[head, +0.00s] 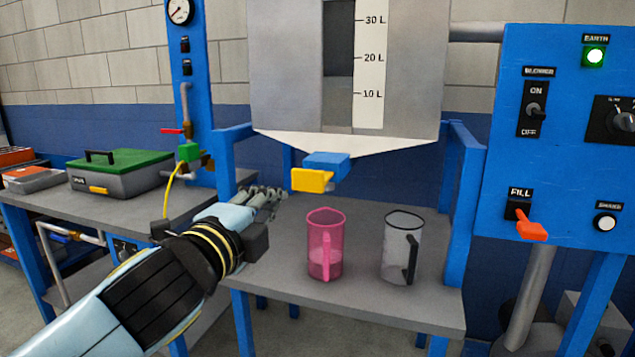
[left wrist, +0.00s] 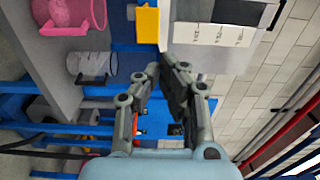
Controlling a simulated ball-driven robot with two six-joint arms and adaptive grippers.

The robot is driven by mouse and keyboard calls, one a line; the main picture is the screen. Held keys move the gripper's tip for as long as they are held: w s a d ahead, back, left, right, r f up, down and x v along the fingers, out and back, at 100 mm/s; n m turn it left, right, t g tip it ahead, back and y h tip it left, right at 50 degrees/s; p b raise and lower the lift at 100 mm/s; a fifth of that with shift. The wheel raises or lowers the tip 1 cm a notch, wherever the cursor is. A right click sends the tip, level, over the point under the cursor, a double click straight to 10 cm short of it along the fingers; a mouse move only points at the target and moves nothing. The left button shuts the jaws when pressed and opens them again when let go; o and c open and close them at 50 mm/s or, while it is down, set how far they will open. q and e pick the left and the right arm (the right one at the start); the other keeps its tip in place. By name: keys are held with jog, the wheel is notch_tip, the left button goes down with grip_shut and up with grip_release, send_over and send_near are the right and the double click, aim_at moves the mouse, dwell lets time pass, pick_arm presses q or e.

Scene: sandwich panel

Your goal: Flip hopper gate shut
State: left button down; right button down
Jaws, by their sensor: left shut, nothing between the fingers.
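The hopper (head: 285,75) is a grey bin with a litre scale and a sloped white bottom. Under it sits a blue outlet block (head: 327,165) with a yellow gate handle (head: 312,180) at its front left. My left gripper (head: 279,194) is shut and empty, just left of the yellow handle and slightly lower, apart from it in this view. In the left wrist view the yellow handle (left wrist: 147,25) is beyond the shut fingertips (left wrist: 163,62). I cannot tell whether the gate is open. My right gripper is not in view.
A pink jug (head: 325,250) with some contents and a clear jug (head: 402,250) stand on the grey shelf below. Blue frame posts flank the shelf. A blue control panel (head: 560,130) is at right; a green-lidded box (head: 120,168) is at left.

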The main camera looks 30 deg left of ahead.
aim_at(306, 172)
pick_arm(q)
jog(key=shift+a+f, duration=0.15)
jog(key=shift+f, duration=0.05)
jog(key=shift+w, duration=0.1)
jog(key=p+x, duration=0.1)
jog(key=x, duration=1.1)
jog(key=shift+w+r, duration=0.1)
jog(key=shift+w, duration=0.2)
jog(key=shift+w+a, duration=0.15)
jog(key=shift+w, duration=0.55)
jog(key=shift+w, duration=0.1)
jog(key=x, duration=0.4)
jog(key=shift+w+a+p, duration=0.1)
jog(key=shift+w+p, duration=0.2)
jog(key=shift+w, duration=0.1)
jog(key=shift+r, duration=0.1)
jog(key=shift+s, duration=0.15)
